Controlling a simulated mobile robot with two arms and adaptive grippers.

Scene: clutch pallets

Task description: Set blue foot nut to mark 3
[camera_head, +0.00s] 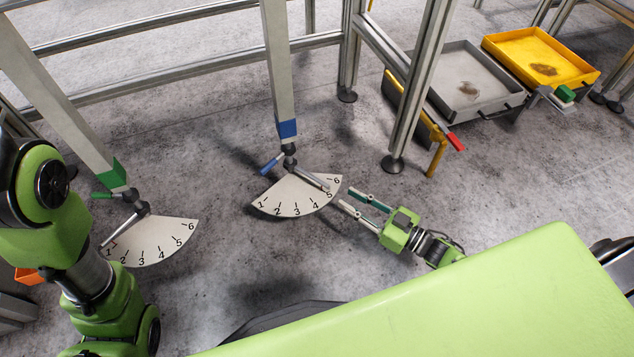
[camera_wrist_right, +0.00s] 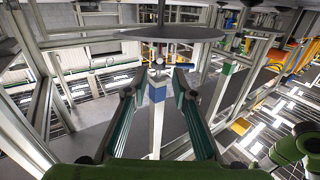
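The blue foot nut's leg with its blue band (camera_head: 288,128) stands above a white fan-shaped dial (camera_head: 297,196) marked 1 to 6. A blue-gripped handle (camera_head: 271,163) sticks out to the left of the nut. A grey lever (camera_head: 313,179) reaches right, its end near marks 5 and 6. My right gripper (camera_head: 345,196) is open and empty, just right of the dial, fingers toward the lever end. In the right wrist view the blue band (camera_wrist_right: 157,92) shows between the open fingers (camera_wrist_right: 156,84). My left arm is at the left; its gripper is not visible.
A green-banded leg (camera_head: 112,177) with its own dial (camera_head: 160,240) stands at left. A metal frame post (camera_head: 418,85) and a yellow bracket (camera_head: 437,155) are behind my right gripper. A grey tray (camera_head: 465,50) and a yellow tray (camera_head: 497,43) are at back right.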

